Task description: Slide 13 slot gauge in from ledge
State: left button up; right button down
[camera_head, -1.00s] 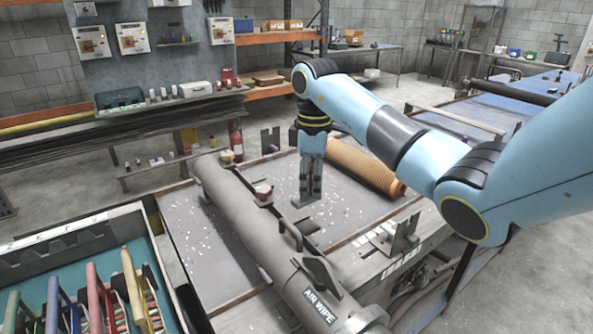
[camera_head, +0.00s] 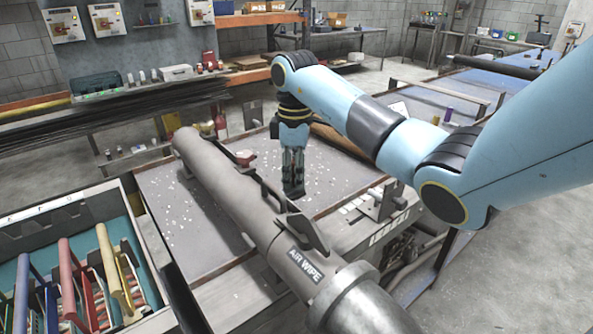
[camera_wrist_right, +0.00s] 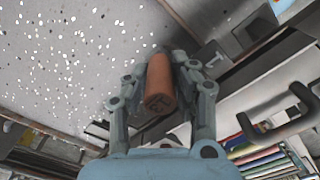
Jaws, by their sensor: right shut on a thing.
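My right gripper (camera_head: 293,190) hangs pointing down over the speckled grey table top, just right of the long grey pipe. In the right wrist view its fingers (camera_wrist_right: 160,70) are shut on an orange-brown cylinder marked 13, the handle of the slot gauge (camera_wrist_right: 159,85). The rest of the gauge is hard to make out past the fingers. In the head view the gauge cannot be told apart from the gripper. I cannot tell which surface is the ledge. My left gripper is not in view.
The grey pipe (camera_head: 225,185) labelled AIR WIPE runs across the table with brackets on top. A tray (camera_head: 130,190) of colour-handled gauges stands at lower left. A bracket (camera_head: 385,205) stands at the table's right edge. The speckled table top (camera_head: 170,205) has free room.

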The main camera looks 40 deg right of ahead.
aim_at(283, 190)
pick_arm(q)
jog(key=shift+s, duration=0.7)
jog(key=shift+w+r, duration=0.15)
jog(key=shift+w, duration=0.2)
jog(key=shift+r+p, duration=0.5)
jog(key=shift+p, duration=0.2)
pick_arm(e)
jog(key=shift+w+a, duration=0.15)
jog(key=shift+a, duration=1.3)
jog(key=c, duration=1)
grip_release()
jog(key=shift+f, duration=0.1)
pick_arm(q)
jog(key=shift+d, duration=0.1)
pick_arm(e)
jog(key=shift+a, duration=0.1)
